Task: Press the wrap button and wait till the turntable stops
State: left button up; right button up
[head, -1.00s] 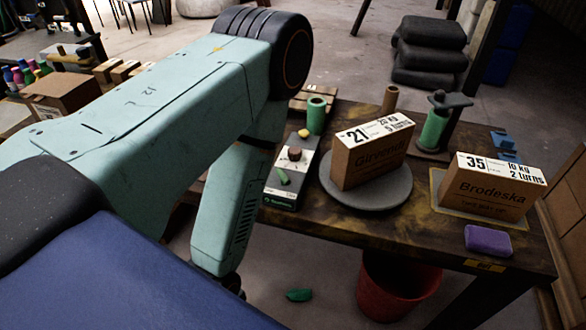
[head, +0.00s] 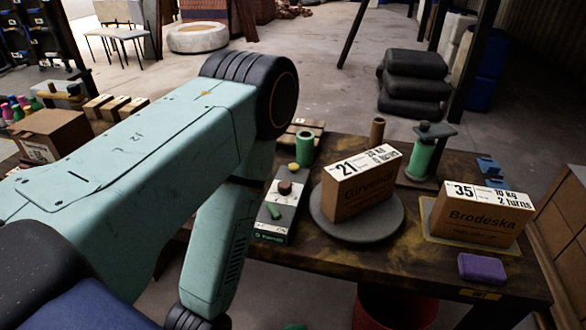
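A grey control box (head: 267,229) lies at the table's left end. Which one is the wrap button I cannot read. To its right is the round grey turntable (head: 358,235), bearing a brown carton (head: 365,194) marked 21 and turned at an angle. No wrap film is discernible on the carton. My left arm fills the left side, its forearm hanging beside the control box; its gripper is out of frame. My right gripper is out of view.
A carton marked 35 (head: 480,229) stands at the table's right, with a purple block (head: 482,268) in front. A green roll on a stand (head: 421,158), a green roll (head: 304,148) and a brown tube (head: 377,132) stand at the back. A red bin (head: 395,305) is below.

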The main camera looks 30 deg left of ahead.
pick_arm(q)
jog(key=shift+c, duration=0.5)
grip_shut()
dwell(1.2)
